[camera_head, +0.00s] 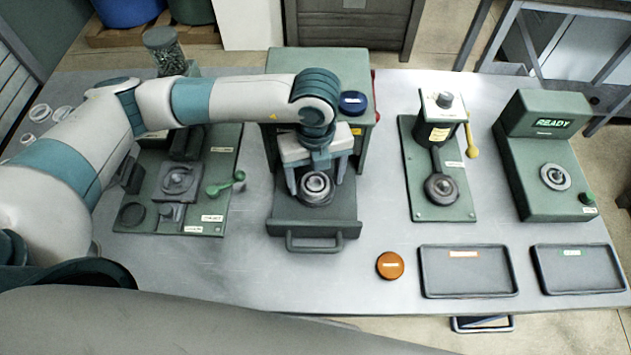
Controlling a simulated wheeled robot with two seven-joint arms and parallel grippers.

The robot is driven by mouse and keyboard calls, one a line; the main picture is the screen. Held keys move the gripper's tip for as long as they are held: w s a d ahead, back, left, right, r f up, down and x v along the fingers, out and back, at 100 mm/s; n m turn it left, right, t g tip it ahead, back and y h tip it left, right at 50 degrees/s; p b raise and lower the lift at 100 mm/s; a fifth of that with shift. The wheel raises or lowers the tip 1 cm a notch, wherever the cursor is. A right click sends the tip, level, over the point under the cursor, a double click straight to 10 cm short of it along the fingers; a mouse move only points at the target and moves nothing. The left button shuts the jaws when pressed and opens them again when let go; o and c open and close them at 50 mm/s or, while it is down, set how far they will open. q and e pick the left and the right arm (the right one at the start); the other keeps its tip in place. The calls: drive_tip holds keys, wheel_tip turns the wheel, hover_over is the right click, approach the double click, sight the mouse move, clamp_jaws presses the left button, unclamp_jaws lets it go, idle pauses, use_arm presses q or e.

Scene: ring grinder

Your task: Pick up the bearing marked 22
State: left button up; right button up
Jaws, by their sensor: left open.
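A small silvery bearing ring (316,184) sits on the green press-like machine with a front handle, at the middle of the table. No number 22 can be read on it or on any other ring at this size. My left gripper (315,188) points down over this machine, with its two fingers apart on either side of the ring. The fingers are open, and I cannot tell whether they touch the ring. My right gripper is not in view.
Several loose rings (40,112) lie at the far left edge. A green fixture board (210,165) stands left of the machine. An orange puck (390,265) and two dark trays (468,290) lie front right. A READY station (535,195) stands right. The front middle is clear.

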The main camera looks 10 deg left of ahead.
use_arm(q)
drive_tip(key=c, duration=1.3)
drive_tip(key=shift+r, duration=0.15)
drive_tip(key=shift+r+b, duration=0.4)
drive_tip(key=r+b, duration=0.1)
drive_tip(key=r, duration=0.2)
drive_tip(key=shift+s+d+r+b, duration=0.1)
drive_tip(key=shift+s+d+b, duration=0.1)
drive_tip(key=shift+d+b, duration=0.2)
drive_tip(key=s+d+r+b, duration=0.1)
drive_tip(key=s+d+r, duration=0.1)
drive_tip(key=s+d+r+b, duration=0.1)
drive_tip(key=s+d+r, duration=0.1)
drive_tip(key=d, duration=0.1)
drive_tip(key=s+d+r+b, duration=0.1)
drive_tip(key=s+d+r, duration=0.1)
drive_tip(key=d, duration=0.1)
drive_tip(key=shift+s+d+r, duration=0.25)
drive_tip(key=shift+s+r, duration=0.05)
drive_tip(key=shift+r, duration=0.1)
